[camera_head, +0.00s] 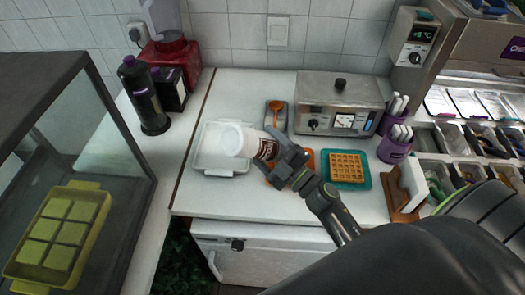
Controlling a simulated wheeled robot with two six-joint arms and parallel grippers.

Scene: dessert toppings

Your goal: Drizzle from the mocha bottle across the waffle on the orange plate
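My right gripper (283,152) is shut on a white bottle (238,139) with a brown label, likely the mocha bottle. The bottle is tipped onto its side, its white end pointing left, held above the counter. The orange plate (276,181) lies behind and below the gripper, and only parts of its rim show. Any waffle on it is hidden by the gripper and bottle. Another waffle (347,166) lies on a teal plate (365,183) to the right. Whether any sauce is flowing cannot be seen. My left gripper is not in view.
A white tray (218,169) sits left of the orange plate. An orange spoon (276,108) rests on a grey holder behind. A metal appliance (339,104) stands at the back. Purple cups (394,148) and a wooden holder (402,205) stand right. The counter's front left is clear.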

